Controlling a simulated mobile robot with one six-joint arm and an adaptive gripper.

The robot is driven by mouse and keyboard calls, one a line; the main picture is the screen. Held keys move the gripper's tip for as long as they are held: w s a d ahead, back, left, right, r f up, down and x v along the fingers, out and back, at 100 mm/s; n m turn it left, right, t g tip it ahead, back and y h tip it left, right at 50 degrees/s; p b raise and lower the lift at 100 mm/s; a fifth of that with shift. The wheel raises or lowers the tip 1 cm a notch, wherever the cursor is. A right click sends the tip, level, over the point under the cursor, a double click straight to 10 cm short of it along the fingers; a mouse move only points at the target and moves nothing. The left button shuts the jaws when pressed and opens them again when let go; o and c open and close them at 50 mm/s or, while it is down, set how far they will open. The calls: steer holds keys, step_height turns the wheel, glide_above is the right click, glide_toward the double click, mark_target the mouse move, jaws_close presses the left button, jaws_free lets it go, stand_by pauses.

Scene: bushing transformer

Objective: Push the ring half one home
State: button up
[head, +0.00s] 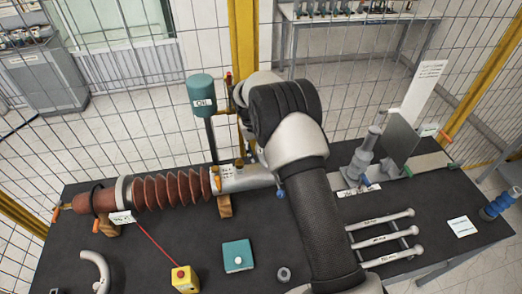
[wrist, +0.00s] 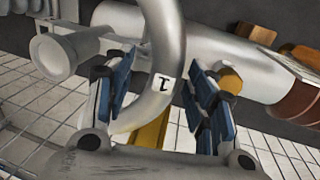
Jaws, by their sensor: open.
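Ring half one (wrist: 168,45), a smooth grey curved tube with a white "1" label, stands in front of the bushing's metal tube (wrist: 215,58) in the wrist view. My gripper (wrist: 160,98) is open, with one blue-padded finger on each side of the ring half's lower part. Gaps show between the pads and the ring half. Its upper end is cut off by the frame, so its seating is not visible. In the head view my arm hides the gripper and this ring half. The bushing (head: 165,190), with brown ribs, lies across the table.
Another pale curved ring half (head: 97,270) lies at the table's front left. A yellow box (head: 184,279), a teal box (head: 238,256) and a rack of rods (head: 385,238) stand on the dark table. A green canister (head: 201,90) rises behind the bushing.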

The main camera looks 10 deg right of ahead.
step_height(320, 180, up, 12)
steer(key=a, duration=0.2)
steer(key=shift+a+f, duration=0.15)
stand_by(0.5)
steer(key=s+d+r+t+y+b, duration=0.1)
steer(key=s+r+b, duration=0.2)
steer(key=s+b, duration=0.5)
steer(key=s+d+r+t+b, duration=0.1)
steer(key=s+r+b, duration=0.3)
steer(key=s, duration=0.8)
steer(key=s+f+t+b, duration=0.1)
steer(key=s+f+b, duration=0.3)
steer(key=s, duration=0.6)
steer(key=s+f+t+y+b, duration=0.1)
steer(key=s+f+b, duration=0.4)
steer(key=s+f, duration=0.4)
steer(key=shift+s+d+t, duration=0.2)
steer(key=shift+s+t, duration=0.1)
steer(key=shift+s, duration=0.1)
